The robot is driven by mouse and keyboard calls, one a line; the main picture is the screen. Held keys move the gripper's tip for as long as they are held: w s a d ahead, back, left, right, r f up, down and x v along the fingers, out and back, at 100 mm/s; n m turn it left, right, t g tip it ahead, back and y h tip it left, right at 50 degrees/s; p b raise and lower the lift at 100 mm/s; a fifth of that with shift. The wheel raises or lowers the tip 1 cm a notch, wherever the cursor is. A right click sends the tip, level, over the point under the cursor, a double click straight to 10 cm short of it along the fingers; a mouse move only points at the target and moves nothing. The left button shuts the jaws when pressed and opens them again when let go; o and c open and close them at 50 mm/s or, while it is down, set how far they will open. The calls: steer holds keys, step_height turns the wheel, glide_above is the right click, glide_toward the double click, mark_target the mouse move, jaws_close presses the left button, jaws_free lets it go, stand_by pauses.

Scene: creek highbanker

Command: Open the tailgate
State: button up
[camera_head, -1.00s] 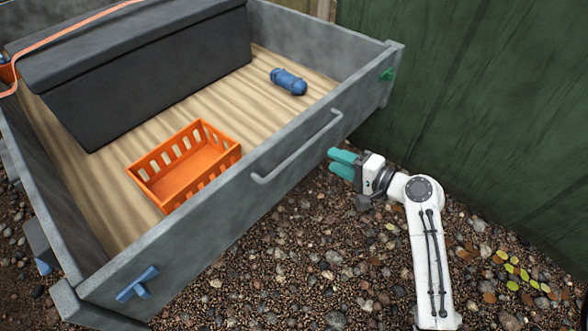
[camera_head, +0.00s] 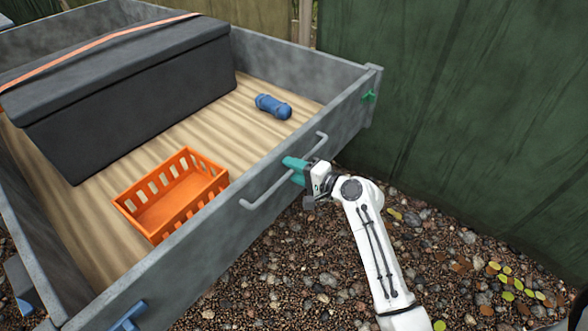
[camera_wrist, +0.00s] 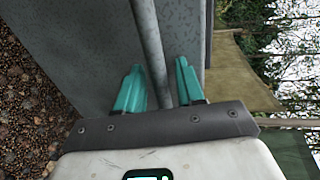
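The grey tailgate (camera_head: 226,222) stands upright along the near side of the cart bed, closed against the side walls. A grey bar handle (camera_head: 263,192) runs along its outer face. My gripper (camera_head: 289,170) is at the handle's middle to right part. In the wrist view, my open teal fingers (camera_wrist: 158,66) straddle the handle bar (camera_wrist: 150,40), with a gap on each side.
Inside the bed are an orange crate (camera_head: 176,198), a blue bottle-like object (camera_head: 273,107) and a long dark box (camera_head: 130,90) with an orange strap. A green wall (camera_head: 450,110) stands to the right. Pebbly ground (camera_head: 270,270) in front of the tailgate is clear.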

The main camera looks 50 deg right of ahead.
steer(key=shift+c, duration=0.5)
jaws_close()
